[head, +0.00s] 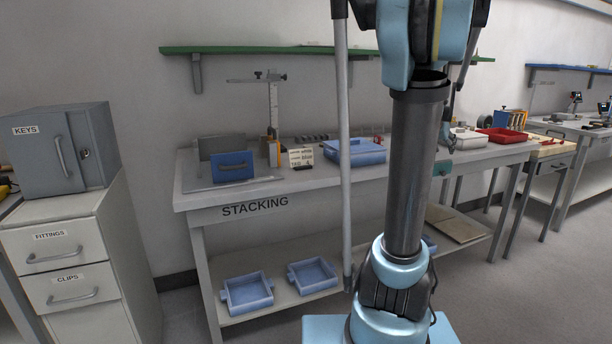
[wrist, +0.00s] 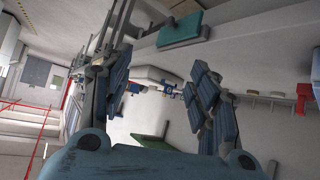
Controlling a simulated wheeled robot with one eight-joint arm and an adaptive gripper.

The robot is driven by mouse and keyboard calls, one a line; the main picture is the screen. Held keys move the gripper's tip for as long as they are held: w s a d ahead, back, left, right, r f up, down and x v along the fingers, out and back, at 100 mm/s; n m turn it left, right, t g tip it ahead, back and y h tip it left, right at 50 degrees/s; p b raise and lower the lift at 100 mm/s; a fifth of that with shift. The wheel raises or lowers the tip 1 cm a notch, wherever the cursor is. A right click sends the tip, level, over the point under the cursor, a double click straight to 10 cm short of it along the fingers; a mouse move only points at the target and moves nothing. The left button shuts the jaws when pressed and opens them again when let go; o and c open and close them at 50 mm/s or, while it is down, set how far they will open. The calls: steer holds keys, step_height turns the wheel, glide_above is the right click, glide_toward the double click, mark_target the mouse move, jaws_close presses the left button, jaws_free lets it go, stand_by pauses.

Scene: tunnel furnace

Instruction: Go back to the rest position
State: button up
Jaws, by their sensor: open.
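My gripper (wrist: 162,75) shows in the wrist view with its two blue-padded fingers spread wide apart. Nothing sits between the fingers; only the room beyond shows in the gap. In the head view my arm stands upright in front of the table marked STACKING (head: 300,187) and hides part of it. My gripper cannot be made out clearly there.
Blue bins (head: 247,292) sit on the lower shelf. A grey KEYS cabinet (head: 62,150) stands left. The floor between is clear.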

steer(key=s+a+f+n+g+y, duration=0.2)
steer(key=s+a+f, duration=0.5)
steer(key=s+a, duration=0.3)
steer(key=s+a+f+n+g+y, duration=0.1)
steer(key=s+a+f+n+y, duration=0.1)
steer(key=s+a+f, duration=0.5)
steer(key=s+a+f+n+g+y, duration=0.2)
steer(key=s+a+f, duration=0.5)
steer(key=s+a, duration=0.5)
steer(key=s+n+y, duration=0.1)
steer(key=s, duration=0.2)
steer(key=shift+s+a+f+n+g, duration=0.25)
steer(key=shift+a+n+g, duration=0.05)
